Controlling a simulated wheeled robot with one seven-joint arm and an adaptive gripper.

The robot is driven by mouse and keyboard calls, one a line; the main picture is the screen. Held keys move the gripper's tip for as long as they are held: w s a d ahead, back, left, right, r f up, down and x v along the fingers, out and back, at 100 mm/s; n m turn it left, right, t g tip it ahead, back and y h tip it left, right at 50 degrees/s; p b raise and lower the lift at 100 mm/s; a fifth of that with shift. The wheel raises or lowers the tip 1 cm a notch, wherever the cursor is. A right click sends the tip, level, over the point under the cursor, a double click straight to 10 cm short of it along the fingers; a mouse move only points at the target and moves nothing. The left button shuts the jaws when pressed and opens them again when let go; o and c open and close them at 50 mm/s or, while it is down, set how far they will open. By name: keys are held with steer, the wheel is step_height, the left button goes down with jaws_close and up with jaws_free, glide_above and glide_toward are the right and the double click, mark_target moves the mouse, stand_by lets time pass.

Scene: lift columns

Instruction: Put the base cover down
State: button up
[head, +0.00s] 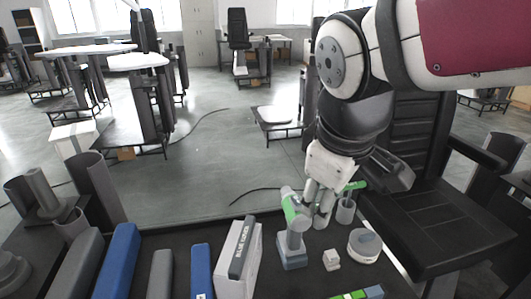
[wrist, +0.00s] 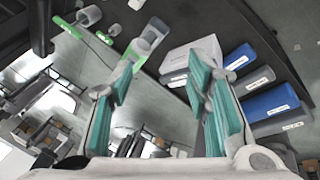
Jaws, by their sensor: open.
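My gripper (head: 318,208) hangs over the back of the dark table in the head view. In the wrist view my gripper (wrist: 160,80) shows its two teal-padded fingers spread apart with nothing held between them. An upright grey part with a green top (head: 291,212) stands on a blue-grey block just left of the fingers; it shows beyond the fingertips in the wrist view (wrist: 146,42). I cannot tell for sure which part is the base cover. A round white-grey piece (head: 365,245) and a small white block (head: 331,260) rest on the table to the right.
A white box (head: 235,265) with a labelled grey bar stands left of the green-topped part. Blue bars (head: 118,262) and grey bars lie further left. A small cup (head: 345,211) is behind right. A black chair (head: 440,220) stands close on the right.

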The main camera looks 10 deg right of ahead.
steer(key=s+d+r+m+t+y, duration=0.1)
steer(key=s+m, duration=0.5)
steer(key=m, duration=0.1)
steer(key=shift+t+y, duration=0.3)
